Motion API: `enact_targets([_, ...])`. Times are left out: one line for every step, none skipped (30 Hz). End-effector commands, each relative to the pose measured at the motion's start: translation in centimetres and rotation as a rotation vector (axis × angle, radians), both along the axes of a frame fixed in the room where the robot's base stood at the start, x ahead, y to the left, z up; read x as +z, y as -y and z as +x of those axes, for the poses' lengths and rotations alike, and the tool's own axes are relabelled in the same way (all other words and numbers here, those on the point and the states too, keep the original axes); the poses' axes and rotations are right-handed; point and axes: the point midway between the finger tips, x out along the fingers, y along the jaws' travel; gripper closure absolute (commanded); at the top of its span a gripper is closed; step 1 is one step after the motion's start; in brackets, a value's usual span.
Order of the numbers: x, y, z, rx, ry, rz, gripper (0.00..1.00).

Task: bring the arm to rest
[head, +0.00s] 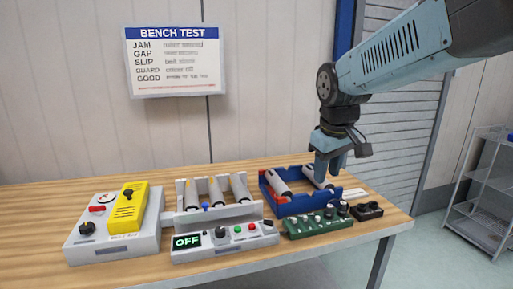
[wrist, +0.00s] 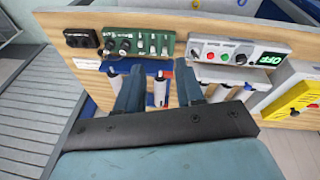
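My blue-grey arm (head: 390,55) reaches in from the upper right in the head view. My gripper (head: 329,172) points down over the right part of a blue tray (head: 283,208). In the wrist view my gripper (wrist: 159,82) has its two fingers well apart, with nothing held between them. A pale roller (wrist: 160,92) shows beyond the gap, apart from both fingers. In the head view the tray holds a grey roller (head: 280,187) on the left and another (head: 312,177) beside my fingers, partly hidden. How high the fingertips are above the tray is hard to tell.
A grey test unit (head: 225,240) reading OFF stands left of the tray, with a rack of rollers (head: 216,192) behind it. A yellow device (head: 128,206) lies farther left. A green control board (head: 318,223) and black box (head: 367,211) sit in front of the tray.

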Motion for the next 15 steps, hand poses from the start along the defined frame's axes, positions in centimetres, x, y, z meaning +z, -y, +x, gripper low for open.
enact_targets([0.4,0.8,-1.3,-0.040,0.023,0.012,0.63])
enact_targets([0.6,1.2,-1.9,-0.064,0.035,0.019,0.63])
enact_targets([0.7,1.8,-2.8,-0.095,0.050,0.030,0.63])
enact_targets([0.8,2.2,-3.4,-0.118,0.062,0.039,0.63])
enact_targets([0.9,2.6,-4.1,-0.143,0.073,0.047,0.63])
enact_targets([1.0,3.1,-5.0,-0.173,0.089,0.059,0.63])
enact_targets([1.1,3.4,-5.6,-0.197,0.100,0.069,0.63])
enact_targets([1.1,3.8,-6.3,-0.219,0.111,0.078,0.63])
enact_targets([1.1,4.3,-7.2,-0.250,0.125,0.092,0.63])
enact_targets([1.1,4.6,-7.8,-0.271,0.136,0.102,0.63])
enact_targets([1.1,4.9,-8.4,-0.292,0.147,0.113,0.63])
enact_targets([1.0,5.3,-9.2,-0.320,0.160,0.126,0.63])
enact_targets([0.9,5.6,-9.8,-0.340,0.170,0.137,0.63])
enact_targets([0.9,5.8,-10.3,-0.357,0.180,0.147,0.63])
enact_targets([0.7,6.1,-10.9,-0.380,0.190,0.159,0.63])
